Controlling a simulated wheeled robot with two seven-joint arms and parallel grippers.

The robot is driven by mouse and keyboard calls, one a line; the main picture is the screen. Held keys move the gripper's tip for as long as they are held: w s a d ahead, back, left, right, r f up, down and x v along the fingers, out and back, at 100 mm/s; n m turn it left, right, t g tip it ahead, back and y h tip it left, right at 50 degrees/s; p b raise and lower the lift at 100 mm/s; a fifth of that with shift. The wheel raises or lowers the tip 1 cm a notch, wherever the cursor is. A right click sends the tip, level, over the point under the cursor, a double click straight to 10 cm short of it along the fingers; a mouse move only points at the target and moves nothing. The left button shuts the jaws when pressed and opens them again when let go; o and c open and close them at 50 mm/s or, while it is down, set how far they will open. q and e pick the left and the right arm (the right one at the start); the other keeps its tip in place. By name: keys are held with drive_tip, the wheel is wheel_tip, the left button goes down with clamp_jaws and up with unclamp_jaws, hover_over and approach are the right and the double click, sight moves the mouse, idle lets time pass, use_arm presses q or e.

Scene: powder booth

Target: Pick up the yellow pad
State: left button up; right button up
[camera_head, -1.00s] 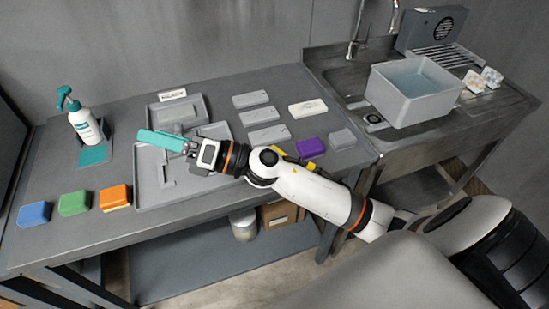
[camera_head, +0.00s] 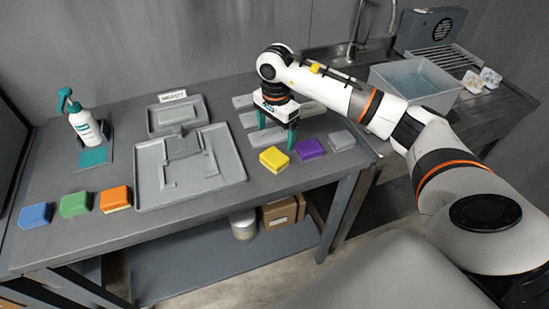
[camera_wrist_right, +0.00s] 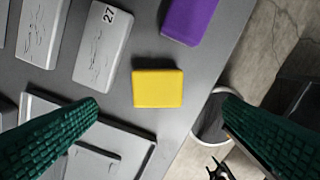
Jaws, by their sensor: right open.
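The yellow pad (camera_head: 274,159) lies flat on the grey table near its front edge, just left of the purple pad (camera_head: 310,149). In the right wrist view the yellow pad (camera_wrist_right: 158,88) lies between the two green fingers and beyond their tips, with nothing touching it. My right gripper (camera_head: 276,132) is open and empty, pointing down above the table just behind the yellow pad. Its fingers (camera_wrist_right: 162,100) also show in the right wrist view, wide apart. My left gripper is not in view.
A grey pad (camera_head: 341,140) lies right of the purple one. Grey plates (camera_head: 245,101) lie behind and under my gripper. A large grey tray (camera_head: 222,180) is left of the yellow pad. Orange (camera_head: 115,198), green (camera_head: 75,203) and blue (camera_head: 35,214) pads sit at the left front.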

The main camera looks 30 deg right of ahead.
drive_tip(key=p, duration=0.1)
hover_over(274, 156)
drive_tip(key=f, duration=0.4)
drive_tip(key=shift+s+d+f, duration=0.2)
drive_tip(key=shift+f, duration=0.15)
wheel_tip(274, 156, down, 5)
drive_tip(key=p, duration=0.3)
drive_tip(key=shift+w+a, duration=0.1)
drive_tip(key=shift+w, duration=0.05)
drive_tip(key=shift+f, duration=0.2)
drive_tip(key=c, duration=1.1)
drive_tip(key=shift+r, duration=0.15)
drive_tip(key=shift+c, duration=0.2)
wheel_tip(274, 156, up, 9)
drive_tip(key=b, duration=0.3)
drive_tip(key=shift+r, duration=0.45)
